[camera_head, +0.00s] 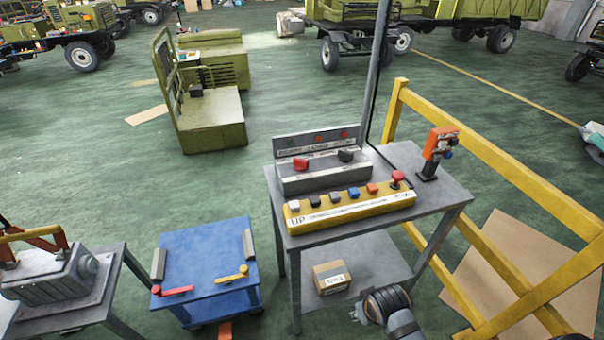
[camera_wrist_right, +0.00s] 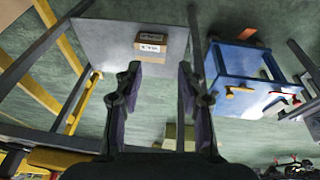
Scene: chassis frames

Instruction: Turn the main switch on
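A grey control box (camera_head: 325,176) stands at the back of a grey table, with a red knob (camera_head: 300,165) and a black knob (camera_head: 346,156) on it. Its label is too small to read, and I cannot tell which control is the main switch. In front of it lies a yellow control bar (camera_head: 350,211) with several coloured buttons and a red knob (camera_head: 397,178) at its right end. My right gripper (camera_wrist_right: 160,78) is open and empty in the right wrist view, facing the table's lower shelf. In the head view only part of my right arm shows, at the bottom. My left gripper is out of view.
The grey table (camera_head: 437,200) also bears an orange device (camera_head: 440,143) on a stand. A cardboard box (camera_head: 331,277) sits on its lower shelf. A yellow railing (camera_head: 500,165) runs along its right. A blue cart (camera_head: 205,262) stands to the left.

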